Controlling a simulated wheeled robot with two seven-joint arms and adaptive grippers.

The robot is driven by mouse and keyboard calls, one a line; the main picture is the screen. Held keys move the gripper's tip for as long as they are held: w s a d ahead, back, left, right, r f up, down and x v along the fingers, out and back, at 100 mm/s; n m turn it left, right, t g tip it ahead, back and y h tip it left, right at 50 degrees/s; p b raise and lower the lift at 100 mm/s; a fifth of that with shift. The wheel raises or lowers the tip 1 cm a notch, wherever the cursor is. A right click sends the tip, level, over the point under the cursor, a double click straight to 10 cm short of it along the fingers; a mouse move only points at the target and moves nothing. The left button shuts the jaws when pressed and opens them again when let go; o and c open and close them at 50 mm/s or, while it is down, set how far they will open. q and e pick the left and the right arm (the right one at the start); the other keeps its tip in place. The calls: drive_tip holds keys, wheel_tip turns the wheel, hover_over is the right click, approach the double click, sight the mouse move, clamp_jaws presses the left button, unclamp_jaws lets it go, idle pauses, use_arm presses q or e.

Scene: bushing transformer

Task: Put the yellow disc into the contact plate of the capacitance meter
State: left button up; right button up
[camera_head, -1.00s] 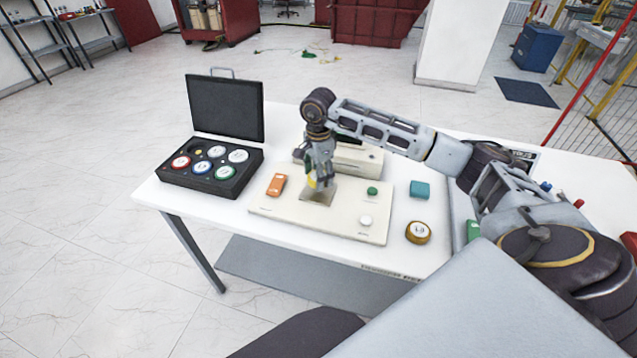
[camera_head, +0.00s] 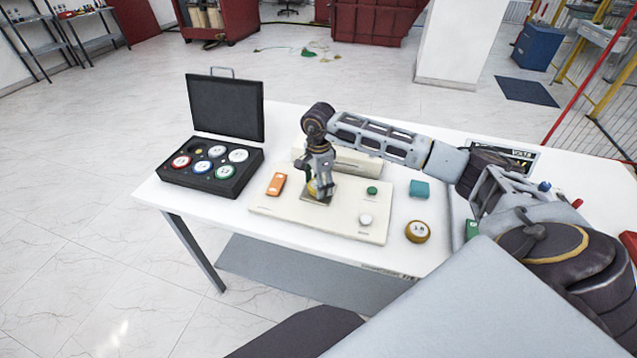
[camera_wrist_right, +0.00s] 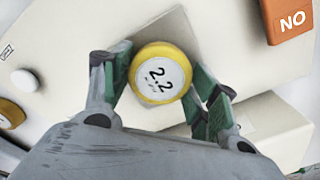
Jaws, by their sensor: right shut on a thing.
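The yellow disc (camera_wrist_right: 162,72), marked 2.2, sits between the green-padded fingers of my right gripper (camera_wrist_right: 163,88), which is shut on it. In the head view the right gripper (camera_head: 319,188) is low over the contact plate (camera_head: 316,200), a grey-brown square on the cream capacitance meter (camera_head: 345,222). The disc (camera_head: 311,187) is partly hidden by the fingers there. In the wrist view the contact plate (camera_wrist_right: 190,32) shows behind the disc. I cannot tell whether the disc touches it. My left gripper is not in view.
An open black case (camera_head: 228,188) with several coloured discs stands left.

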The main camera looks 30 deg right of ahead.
drive_tip(key=o, duration=1.2)
drive_tip(key=shift+r, duration=0.1)
drive_tip(key=shift+r+b, duration=0.5)
drive_tip(key=shift+r, duration=5.5)
